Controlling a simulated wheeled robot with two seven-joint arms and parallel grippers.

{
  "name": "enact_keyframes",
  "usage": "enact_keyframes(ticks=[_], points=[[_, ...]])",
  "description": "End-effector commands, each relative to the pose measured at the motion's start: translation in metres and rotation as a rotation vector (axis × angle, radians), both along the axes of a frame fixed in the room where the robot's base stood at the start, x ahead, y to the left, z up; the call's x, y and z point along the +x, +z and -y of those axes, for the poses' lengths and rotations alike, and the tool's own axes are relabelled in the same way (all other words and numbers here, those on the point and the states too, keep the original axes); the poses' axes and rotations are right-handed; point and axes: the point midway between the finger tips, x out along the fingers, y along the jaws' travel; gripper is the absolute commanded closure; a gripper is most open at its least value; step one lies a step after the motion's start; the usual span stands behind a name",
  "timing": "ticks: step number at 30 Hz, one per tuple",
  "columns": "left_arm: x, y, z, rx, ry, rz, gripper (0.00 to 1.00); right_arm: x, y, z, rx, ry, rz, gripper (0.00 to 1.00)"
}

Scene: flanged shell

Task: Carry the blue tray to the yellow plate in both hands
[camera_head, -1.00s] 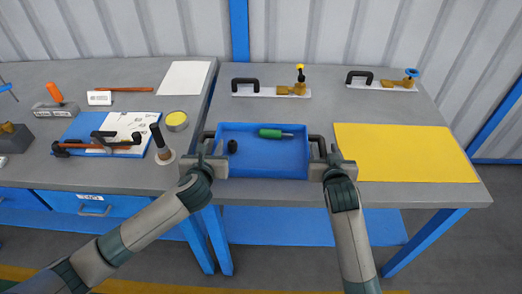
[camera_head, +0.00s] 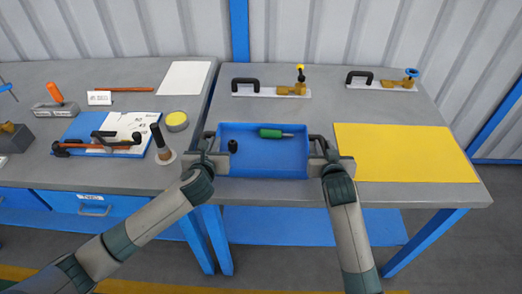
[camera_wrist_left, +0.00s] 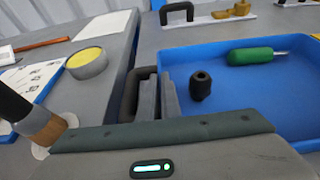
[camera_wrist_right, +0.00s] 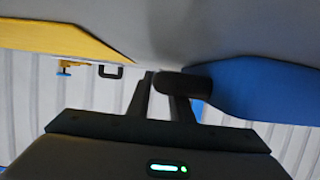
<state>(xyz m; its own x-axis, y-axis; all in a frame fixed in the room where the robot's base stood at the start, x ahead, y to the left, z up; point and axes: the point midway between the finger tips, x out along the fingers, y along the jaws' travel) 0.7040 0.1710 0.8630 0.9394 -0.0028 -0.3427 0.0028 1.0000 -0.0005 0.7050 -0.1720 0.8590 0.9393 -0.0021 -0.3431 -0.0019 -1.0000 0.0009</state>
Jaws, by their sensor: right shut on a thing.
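The blue tray (camera_head: 265,168) rests on the right table in the head view, near its front edge, with a dark handle at each end. A green-handled tool (camera_head: 271,133) and a small black part (camera_head: 233,146) lie in it. The yellow plate (camera_head: 405,153) lies flat to the right of the tray, apart from it. My left gripper (camera_head: 207,150) is at the left handle (camera_wrist_left: 130,97); its fingers are close together there, but their grip is unclear. My right gripper (camera_head: 328,156) is shut on the right handle (camera_wrist_right: 183,82).
Two base plates with black handles and brass fittings (camera_head: 297,88) (camera_head: 404,84) stand at the back. On the left table are a dark upright tool (camera_head: 161,145), a yellow-topped tin (camera_head: 176,122) and a blue board (camera_head: 72,130).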

Motion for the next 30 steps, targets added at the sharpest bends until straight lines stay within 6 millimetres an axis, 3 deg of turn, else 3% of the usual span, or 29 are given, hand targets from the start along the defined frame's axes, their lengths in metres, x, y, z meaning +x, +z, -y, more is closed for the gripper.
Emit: enact_keyframes(ticks=[11, 30], points=[[0.002, 0.008, -0.002, 0.0, 0.006, 0.002, 1.0, 0.0, 0.008, -0.002, 0.002, 0.005, 0.003, 1.0], [0.002, 0.049, -0.003, 0.001, 0.008, 0.003, 1.0, -0.001, 0.048, -0.003, 0.002, 0.006, 0.003, 1.0]])
